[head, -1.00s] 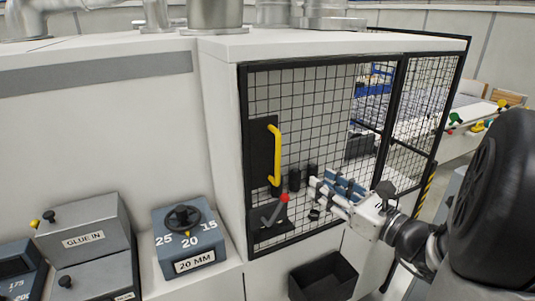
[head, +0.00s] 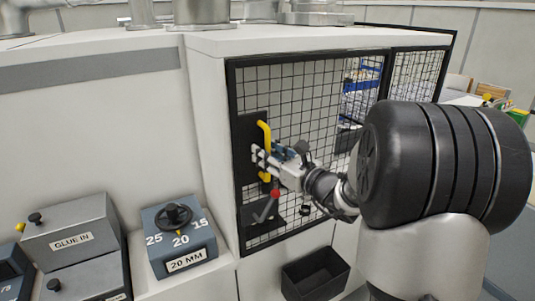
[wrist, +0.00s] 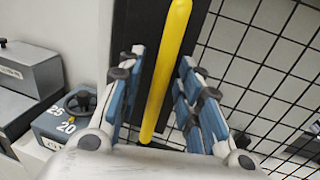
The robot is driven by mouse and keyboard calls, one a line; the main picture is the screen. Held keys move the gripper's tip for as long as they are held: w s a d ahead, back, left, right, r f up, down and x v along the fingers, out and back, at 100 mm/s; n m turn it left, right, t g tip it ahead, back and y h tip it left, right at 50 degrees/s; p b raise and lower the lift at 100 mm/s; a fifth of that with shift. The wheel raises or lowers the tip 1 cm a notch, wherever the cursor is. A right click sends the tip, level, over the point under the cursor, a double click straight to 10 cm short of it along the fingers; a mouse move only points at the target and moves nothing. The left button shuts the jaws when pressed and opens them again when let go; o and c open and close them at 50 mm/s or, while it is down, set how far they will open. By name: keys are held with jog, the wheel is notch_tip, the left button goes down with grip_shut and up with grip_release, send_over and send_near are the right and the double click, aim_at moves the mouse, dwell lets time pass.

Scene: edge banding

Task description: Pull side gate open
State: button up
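The side gate (head: 310,108) is a black-framed wire mesh panel on the white machine, and it looks shut. Its yellow bar handle (head: 265,133) stands upright on a black plate (head: 247,150) at the gate's left side. My gripper (head: 262,158) is at the handle, covering its middle in the head view. In the wrist view the yellow handle (wrist: 164,75) runs between the two blue-padded fingers of my gripper (wrist: 160,85). The fingers are apart, with a gap on each side of the handle. The handle's lower end shows between them.
A red-knobbed lever (head: 270,200) sits just below the handle. A black bin (head: 315,275) stands below the gate. The 20 MM dial box (head: 180,238) and the GLUE IN box (head: 72,238) are to the left. My arm covers the right part of the gate.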

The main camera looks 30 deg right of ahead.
grip_shut()
dwell(0.5)
dwell(0.3)
